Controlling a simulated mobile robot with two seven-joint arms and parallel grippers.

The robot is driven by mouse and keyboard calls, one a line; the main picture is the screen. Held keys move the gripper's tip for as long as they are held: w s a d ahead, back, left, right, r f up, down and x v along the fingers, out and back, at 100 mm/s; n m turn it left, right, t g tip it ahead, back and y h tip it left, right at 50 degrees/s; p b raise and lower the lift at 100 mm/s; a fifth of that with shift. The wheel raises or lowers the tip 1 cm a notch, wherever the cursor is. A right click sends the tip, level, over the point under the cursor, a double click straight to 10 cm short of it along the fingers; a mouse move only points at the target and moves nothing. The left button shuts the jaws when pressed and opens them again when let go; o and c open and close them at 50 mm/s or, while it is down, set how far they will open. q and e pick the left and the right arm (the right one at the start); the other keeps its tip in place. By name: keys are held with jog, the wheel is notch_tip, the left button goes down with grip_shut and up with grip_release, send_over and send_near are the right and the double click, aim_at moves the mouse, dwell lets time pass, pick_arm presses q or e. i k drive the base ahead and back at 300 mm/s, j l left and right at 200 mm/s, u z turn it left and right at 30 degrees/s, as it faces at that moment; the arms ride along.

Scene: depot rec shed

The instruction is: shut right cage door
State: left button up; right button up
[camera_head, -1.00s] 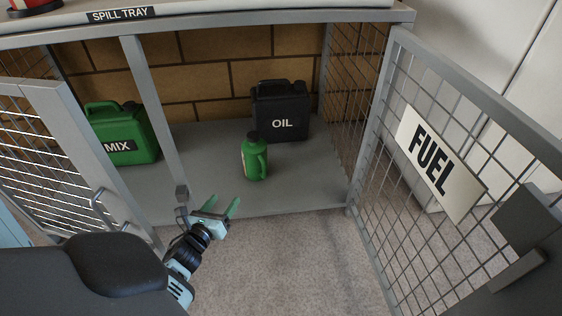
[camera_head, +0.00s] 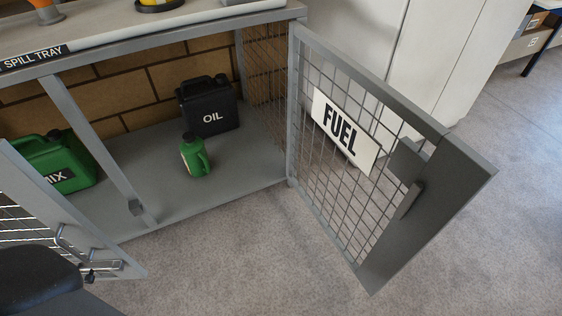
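The right cage door (camera_head: 440,205) stands wide open, swung out to the right of the cage over the floor. It has a grey frame, wire mesh and a white FUEL sign (camera_head: 345,136). A dark grey handle (camera_head: 408,200) sits near its free edge. Its hinge side meets the cage's right front post (camera_head: 293,110). Nothing touches the door in view. My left gripper's fingers are not in view; only a dark part of my arm shows at the lower left. My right gripper is not in view.
Inside the cage stand a black OIL can (camera_head: 209,106), a small green bottle (camera_head: 194,156) and a green MIX can (camera_head: 62,165). The left cage door (camera_head: 70,215) is also open. Carpet (camera_head: 250,255) before the opening is clear. A white cabinet (camera_head: 440,50) stands behind the right door.

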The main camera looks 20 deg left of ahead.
aim_at(455, 173)
jog(key=u, duration=0.6)
jog(key=i+l+u, duration=0.1)
jog(key=l+u, duration=0.6)
jog(key=u, duration=0.25)
jog(key=l+u, duration=0.2)
jog(key=l, duration=0.25)
jog(key=k+l+u, duration=0.1)
jog(key=l+u, duration=0.15)
jog(key=l, duration=0.2)
jog(key=k+l, duration=0.1)
jog(key=l, duration=0.8)
jog(key=k+l+u, duration=0.1)
jog(key=l, duration=0.35)
jog(key=k+l, duration=0.15)
jog(key=l, duration=0.3)
